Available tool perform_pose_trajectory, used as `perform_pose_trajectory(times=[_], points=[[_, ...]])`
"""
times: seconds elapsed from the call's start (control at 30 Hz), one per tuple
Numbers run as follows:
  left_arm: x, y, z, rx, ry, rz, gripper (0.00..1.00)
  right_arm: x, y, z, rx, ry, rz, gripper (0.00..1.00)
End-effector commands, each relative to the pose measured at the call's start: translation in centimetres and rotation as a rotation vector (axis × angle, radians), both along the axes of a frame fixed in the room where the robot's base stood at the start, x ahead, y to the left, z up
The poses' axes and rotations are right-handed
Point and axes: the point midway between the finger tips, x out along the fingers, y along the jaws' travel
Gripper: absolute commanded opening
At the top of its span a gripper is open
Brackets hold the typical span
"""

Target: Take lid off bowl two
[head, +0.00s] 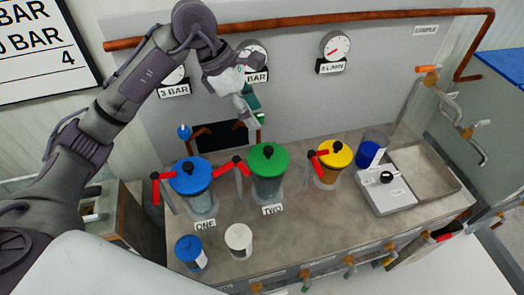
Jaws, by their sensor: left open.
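Bowl two is the clear jar (267,188) behind the TWO label, upright on the counter. Its green lid (268,160) with a black knob sits on top, and a red handle (234,164) is at its left side. My left gripper (251,108) is open and empty above and behind the green lid, apart from it, in front of the wall panel. Its fingers are small and partly hidden by its own wrist. My right gripper is not in view.
Blue-lidded bowl one (190,176) stands to the left, a yellow-lidded bowl (336,155) to the right, both with red handles. A white device (385,190) is further right.

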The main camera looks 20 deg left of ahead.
Motion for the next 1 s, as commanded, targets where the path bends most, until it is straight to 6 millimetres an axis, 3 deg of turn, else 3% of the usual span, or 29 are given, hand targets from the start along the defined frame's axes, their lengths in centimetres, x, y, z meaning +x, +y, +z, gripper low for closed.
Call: perform_pose_trajectory(times=[0.13, 0.5, 0.77, 1.0], points=[[0.2, 1.1, -0.6, 0.061, 0.007, 0.01, 0.57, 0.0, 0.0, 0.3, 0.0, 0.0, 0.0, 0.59], [0.9, -1.4, -6.6, 0.056, 0.009, 0.009, 0.57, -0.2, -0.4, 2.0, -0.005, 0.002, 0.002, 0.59], [1.1, -2.0, -8.4, 0.056, 0.01, 0.009, 0.57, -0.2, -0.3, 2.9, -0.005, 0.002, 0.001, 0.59], [1.3, -3.0, -11.8, 0.054, 0.008, 0.009, 0.57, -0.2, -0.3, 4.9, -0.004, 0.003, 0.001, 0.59]])
